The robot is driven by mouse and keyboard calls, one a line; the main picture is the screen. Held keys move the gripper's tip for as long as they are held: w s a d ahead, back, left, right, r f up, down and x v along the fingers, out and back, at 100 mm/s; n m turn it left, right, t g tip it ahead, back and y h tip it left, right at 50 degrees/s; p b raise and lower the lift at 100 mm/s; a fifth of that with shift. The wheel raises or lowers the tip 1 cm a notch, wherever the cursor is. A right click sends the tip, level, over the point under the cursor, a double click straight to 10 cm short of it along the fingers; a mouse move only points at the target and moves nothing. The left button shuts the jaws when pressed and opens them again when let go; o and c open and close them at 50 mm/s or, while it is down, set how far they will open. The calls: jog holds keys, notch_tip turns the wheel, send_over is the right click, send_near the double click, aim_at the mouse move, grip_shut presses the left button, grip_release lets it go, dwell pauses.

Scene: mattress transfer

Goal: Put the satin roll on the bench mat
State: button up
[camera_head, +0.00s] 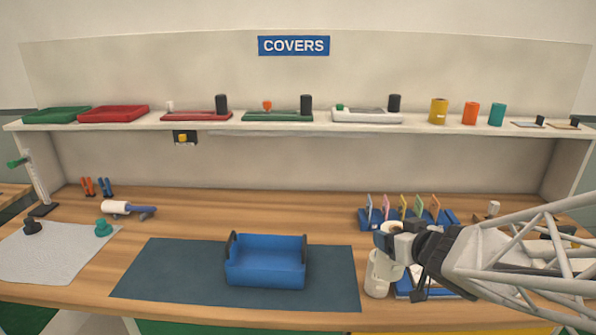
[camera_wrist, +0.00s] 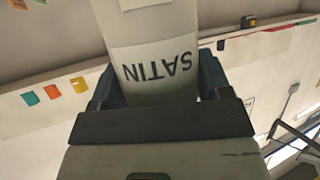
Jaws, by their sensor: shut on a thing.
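The satin roll, a pale cylinder marked SATIN (camera_wrist: 157,67), is between the two fingers of my gripper (camera_wrist: 158,88) in the wrist view. In the head view my gripper (camera_head: 393,243) is at the right of the bench, shut on the roll. White roll surfaces (camera_head: 378,272) show around and below the fingers; I cannot tell whether they are all one roll. The bench mat (camera_head: 180,275) is a flat dark blue mat at the front middle, left of my gripper. A blue open bin (camera_head: 265,273) with dark handles stands on its right half.
A blue rack with coloured cards (camera_head: 375,215) stands behind my gripper. A grey cloth (camera_head: 50,255) with two knobs lies at left, near a white roller (camera_head: 116,207). The shelf (camera_head: 280,124) above holds trays and cans. The left half of the mat is bare.

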aim_at(388, 264)
jog(key=shift+n+y, duration=0.4)
jog(key=s+f, duration=0.1)
jog(key=s+a+f, duration=0.1)
jog(key=s, duration=0.1)
jog(key=s+a+f, duration=0.1)
jog(key=shift+s+a+f, duration=0.1)
jog(key=shift+s+f, duration=0.25)
jog(key=shift+s, duration=0.05)
jog(key=s+a+f+n+g+y, duration=0.1)
jog(key=s+a+f, duration=0.2)
jog(key=a+f, duration=0.2)
jog(key=shift+s+a+f+y, duration=0.2)
jog(key=shift+a+f+y, duration=0.1)
jog(key=shift+f, duration=0.25)
jog(key=w+a, duration=0.1)
jog(key=w, duration=0.7)
jog(key=w+a+f, duration=0.1)
jog(key=w, duration=0.6)
jog(key=shift+w+a+f, duration=0.25)
jog(key=shift+w, duration=0.15)
jog(key=shift+f, duration=1.75)
jog(key=shift+f, duration=0.15)
